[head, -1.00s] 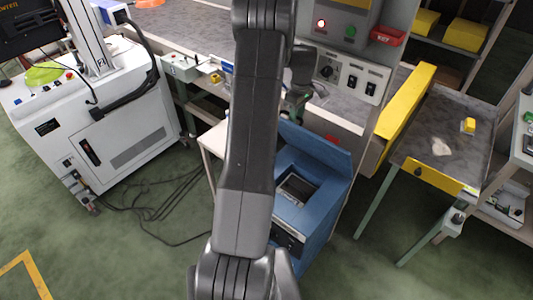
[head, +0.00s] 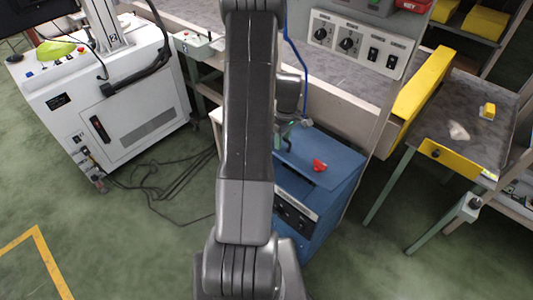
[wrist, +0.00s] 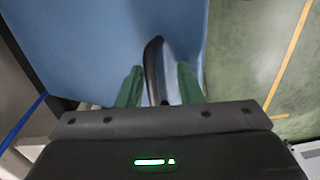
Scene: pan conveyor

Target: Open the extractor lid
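The extractor (head: 330,190) is a blue box right of my arm in the head view. Its blue lid (head: 340,160) lies down over the top, with a red piece on it. My gripper (head: 284,135), with green fingers, is low at the lid's back left edge, partly hidden by my arm. In the wrist view my gripper (wrist: 159,85) is open. A black curved handle (wrist: 154,62) stands between its fingers, with a gap on both sides. The blue surface (wrist: 100,35) behind it fills much of that view.
A grey workbench with a switch panel (head: 358,45) stands behind the extractor. A yellow-edged table (head: 460,135) is to the right. A white cabinet (head: 105,110) stands left, with cables (head: 165,185) on the floor. Green floor is free in front.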

